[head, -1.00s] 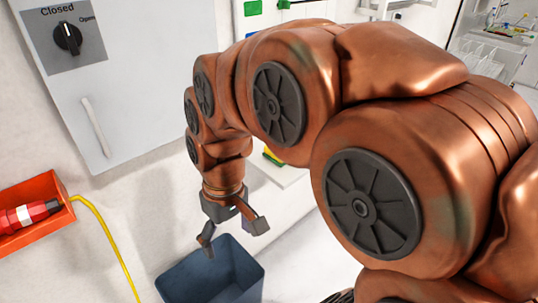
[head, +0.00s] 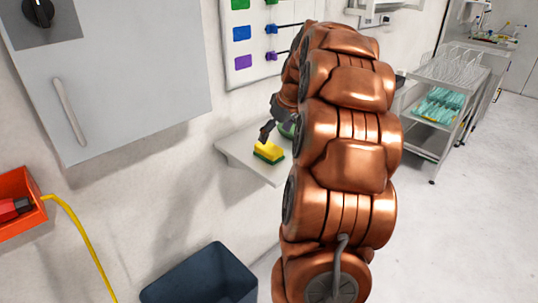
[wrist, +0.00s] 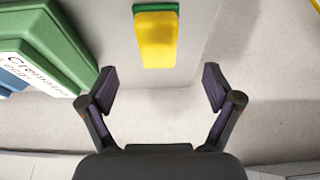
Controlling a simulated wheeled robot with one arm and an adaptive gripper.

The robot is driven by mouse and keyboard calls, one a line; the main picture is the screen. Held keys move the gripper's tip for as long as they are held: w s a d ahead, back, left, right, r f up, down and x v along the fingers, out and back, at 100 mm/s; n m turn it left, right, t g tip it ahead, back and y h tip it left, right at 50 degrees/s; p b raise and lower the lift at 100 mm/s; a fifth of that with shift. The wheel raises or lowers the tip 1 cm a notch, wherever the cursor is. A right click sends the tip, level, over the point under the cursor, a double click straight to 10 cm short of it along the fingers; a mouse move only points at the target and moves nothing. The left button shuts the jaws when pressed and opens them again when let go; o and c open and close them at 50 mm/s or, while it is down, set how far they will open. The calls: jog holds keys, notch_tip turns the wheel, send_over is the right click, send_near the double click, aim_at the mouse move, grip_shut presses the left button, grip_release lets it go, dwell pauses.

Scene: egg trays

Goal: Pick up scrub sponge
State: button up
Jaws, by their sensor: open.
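The scrub sponge (head: 268,152), yellow with a green scrub layer, lies on a light wall shelf (head: 238,155) in the head view. In the wrist view the sponge (wrist: 156,38) is at the top middle, beyond my fingertips. My gripper (wrist: 159,88) is open and empty, with its two fingers spread wide, and the sponge lines up roughly with the gap between them. In the head view my gripper (head: 268,131) is just above and beside the sponge, partly hidden by my arm. I cannot tell its exact height over the shelf.
A green box with a white label (wrist: 45,50) stands left of the sponge in the wrist view. A dark blue bin (head: 203,275) is below the shelf. A grey cabinet (head: 130,80) and an orange box (head: 20,205) are on the left. A cart (head: 440,105) stands at right.

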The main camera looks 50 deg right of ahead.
aim_at(269, 146)
jog(key=shift+d+p+x, duration=0.2)
jog(key=shift+p+x, duration=0.45)
jog(key=shift+x, duration=3.15)
jog(key=shift+w, duration=0.1)
jog(key=shift+c, duration=0.2)
jog(key=c, duration=1.2)
jog(key=shift+r, duration=0.2)
jog(key=shift+r+b, duration=0.4)
jog(key=shift+r, duration=1.15)
jog(key=shift+a+r, duration=0.1)
jog(key=shift+a, duration=0.05)
jog(key=s+a+b, duration=0.1)
jog(key=s+a, duration=0.2)
jog(key=a, duration=0.4)
jog(key=s+a+r+b, duration=0.1)
jog(key=s+a, duration=0.2)
jog(key=a, duration=0.4)
jog(key=shift+a+r, duration=0.2)
jog(key=shift+s, duration=0.15)
